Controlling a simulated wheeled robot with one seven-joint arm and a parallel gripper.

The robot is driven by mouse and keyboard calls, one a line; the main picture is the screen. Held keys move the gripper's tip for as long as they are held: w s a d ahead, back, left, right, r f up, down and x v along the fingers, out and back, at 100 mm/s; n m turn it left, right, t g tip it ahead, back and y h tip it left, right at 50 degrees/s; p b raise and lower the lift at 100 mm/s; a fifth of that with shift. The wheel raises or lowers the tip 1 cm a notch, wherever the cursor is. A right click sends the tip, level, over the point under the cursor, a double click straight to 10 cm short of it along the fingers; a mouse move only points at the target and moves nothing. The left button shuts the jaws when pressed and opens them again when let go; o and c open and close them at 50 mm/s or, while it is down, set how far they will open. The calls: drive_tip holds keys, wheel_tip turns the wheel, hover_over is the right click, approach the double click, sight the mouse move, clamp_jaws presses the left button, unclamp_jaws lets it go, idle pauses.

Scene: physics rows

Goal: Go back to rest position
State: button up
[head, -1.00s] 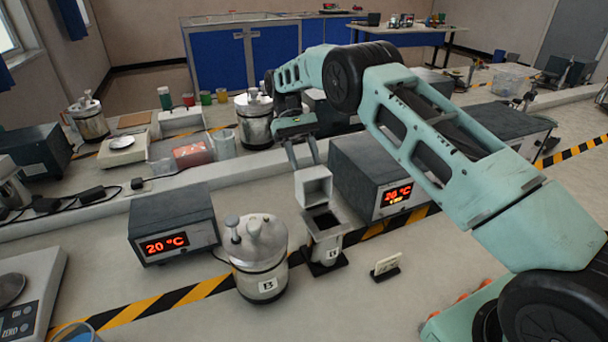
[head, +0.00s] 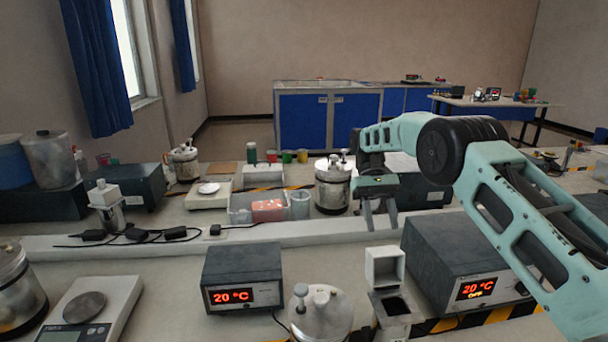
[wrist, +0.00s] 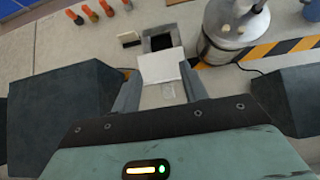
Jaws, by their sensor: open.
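My gripper (head: 380,215) is open and empty, its two fingers pointing down above the bench behind the small open-lidded metal vessel (head: 390,305). In the wrist view, my gripper (wrist: 164,90) has its fingers spread apart, with the raised white lid (wrist: 163,67) and dark opening of the vessel beyond them. No object is between the fingers. The arm reaches in from the right of the head view, bent at the elbow.
Grey boxes reading 20 °C stand left (head: 242,277) and right (head: 465,260) of the vessel. A lidded metal canister (head: 322,318) is close to its left. A balance (head: 85,308) stands at left. Another canister (head: 332,190) stands behind the gripper.

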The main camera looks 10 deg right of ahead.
drive_tip(key=s+a+r+n+t, duration=0.2)
drive_tip(key=s+a+r, duration=0.2)
drive_tip(key=s+a, duration=0.3)
drive_tip(key=s+a+r+n+t, duration=0.2)
drive_tip(key=s+a+r, duration=0.1)
drive_tip(key=s+a, duration=0.4)
drive_tip(key=s+d+f+n+t, duration=0.1)
drive_tip(key=s+t, duration=0.4)
drive_tip(key=s, duration=1.8)
drive_tip(key=f+n, duration=0.1)
drive_tip(key=n, duration=0.1)
drive_tip(key=shift+d+f+n+y, duration=0.2)
drive_tip(key=shift+d+n+y, duration=0.1)
drive_tip(key=shift+d+n, duration=0.1)
